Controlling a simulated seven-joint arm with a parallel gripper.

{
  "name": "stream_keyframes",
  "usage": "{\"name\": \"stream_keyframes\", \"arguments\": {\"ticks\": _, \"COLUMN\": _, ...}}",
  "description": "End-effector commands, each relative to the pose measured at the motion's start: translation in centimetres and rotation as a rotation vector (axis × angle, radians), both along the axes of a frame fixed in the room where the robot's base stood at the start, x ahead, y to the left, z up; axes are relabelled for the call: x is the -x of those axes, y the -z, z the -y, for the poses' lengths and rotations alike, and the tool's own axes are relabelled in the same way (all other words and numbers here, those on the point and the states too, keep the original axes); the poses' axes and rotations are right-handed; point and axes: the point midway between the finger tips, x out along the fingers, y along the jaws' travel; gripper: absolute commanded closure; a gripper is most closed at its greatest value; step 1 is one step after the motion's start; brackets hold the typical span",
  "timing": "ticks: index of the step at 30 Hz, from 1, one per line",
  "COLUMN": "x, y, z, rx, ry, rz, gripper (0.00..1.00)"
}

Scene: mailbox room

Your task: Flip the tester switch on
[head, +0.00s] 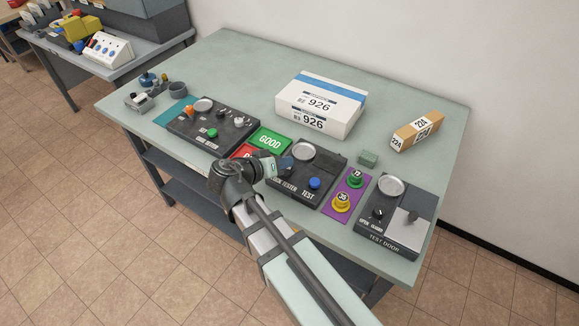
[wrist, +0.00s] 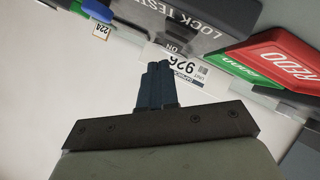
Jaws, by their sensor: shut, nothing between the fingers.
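The lock tester (head: 326,190) is a dark box on the table, with a round metal dish and a blue TEST button (head: 314,183). In the wrist view the lock tester (wrist: 215,30) appears upside down along the top, with its name and an ON label on the front. My gripper (head: 287,162) is at the left side of the tester. Its dark blue fingers (wrist: 156,72) are together and empty, just below the ON label in the wrist view. I cannot tell whether the fingers touch the tester.
A green GOOD pad (head: 269,140) and a red pad (head: 243,151) lie left of the tester. A purple mat (head: 347,194) with two numbered knobs and the test door box (head: 405,244) are to the right. A white carton (head: 319,104) stands behind.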

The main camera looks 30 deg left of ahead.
Motion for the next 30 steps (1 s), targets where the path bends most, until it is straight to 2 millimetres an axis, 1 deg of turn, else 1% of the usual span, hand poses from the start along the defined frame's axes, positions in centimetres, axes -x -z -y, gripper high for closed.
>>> {"name": "stream_keyframes", "arguments": {"ticks": 7, "x": -0.22, "y": 0.65, "z": -0.02, "rx": 0.000, "ry": 0.000, "rz": 0.000, "gripper": 1.00}}
{"name": "stream_keyframes", "arguments": {"ticks": 30, "x": -0.34, "y": 1.00, "z": -0.01, "rx": 0.000, "ry": 0.000, "rz": 0.000, "gripper": 1.00}}
